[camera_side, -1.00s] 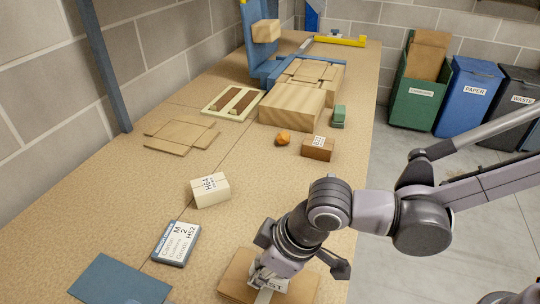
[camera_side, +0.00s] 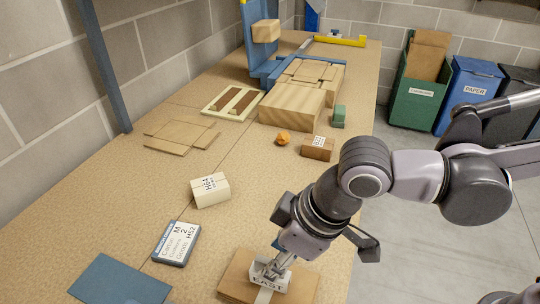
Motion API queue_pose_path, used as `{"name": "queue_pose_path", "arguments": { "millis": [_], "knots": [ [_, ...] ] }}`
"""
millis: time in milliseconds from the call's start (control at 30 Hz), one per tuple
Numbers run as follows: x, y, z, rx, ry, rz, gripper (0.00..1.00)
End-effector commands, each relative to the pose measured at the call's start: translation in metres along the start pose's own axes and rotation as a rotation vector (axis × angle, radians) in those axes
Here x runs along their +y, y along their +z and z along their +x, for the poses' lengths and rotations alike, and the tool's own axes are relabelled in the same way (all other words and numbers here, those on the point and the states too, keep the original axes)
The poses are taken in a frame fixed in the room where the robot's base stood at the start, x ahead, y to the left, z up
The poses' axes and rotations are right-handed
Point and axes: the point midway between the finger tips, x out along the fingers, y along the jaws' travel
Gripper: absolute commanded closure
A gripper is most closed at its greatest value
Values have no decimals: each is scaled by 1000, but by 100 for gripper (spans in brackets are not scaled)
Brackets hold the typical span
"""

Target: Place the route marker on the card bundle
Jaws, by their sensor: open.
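The card bundle (camera_side: 236,274) is a flat stack of brown card with a pale band, at the near edge of the bench. The route marker (camera_side: 266,281), a small pale grey piece lettered "EAST", rests upright on top of the bundle near its middle. My gripper (camera_side: 282,265) is open just above and behind the marker, with its fingers close to it. I cannot tell whether a fingertip still touches it. Part of the bundle's far side is hidden by my gripper.
A labelled card box (camera_side: 176,243), a cream box (camera_side: 210,190) and a blue mat (camera_side: 120,281) lie to the left. A small brown box (camera_side: 318,148), an orange lump (camera_side: 283,138) and wooden blocks (camera_side: 291,105) stand farther back. The bench middle is mostly clear.

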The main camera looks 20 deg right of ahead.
Motion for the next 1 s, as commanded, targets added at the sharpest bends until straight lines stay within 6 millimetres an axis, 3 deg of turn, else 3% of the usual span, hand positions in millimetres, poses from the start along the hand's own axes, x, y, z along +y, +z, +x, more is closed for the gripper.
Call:
{"name": "queue_pose_path", "arguments": {
  "millis": [300, 467, 567, 667, 767, 1000],
  "knots": [
    [0, 0, -43, 0, 0, 0, 55],
    [1, 0, -52, 0, 1, 2, 55],
    [13, 4, -55, 7, 10, 26, 55],
    [46, 14, -58, 26, 36, 89, 55],
    [91, 35, -63, 55, 79, 186, 55],
    [187, 108, -76, 133, 207, 431, 55]
  ]
}}
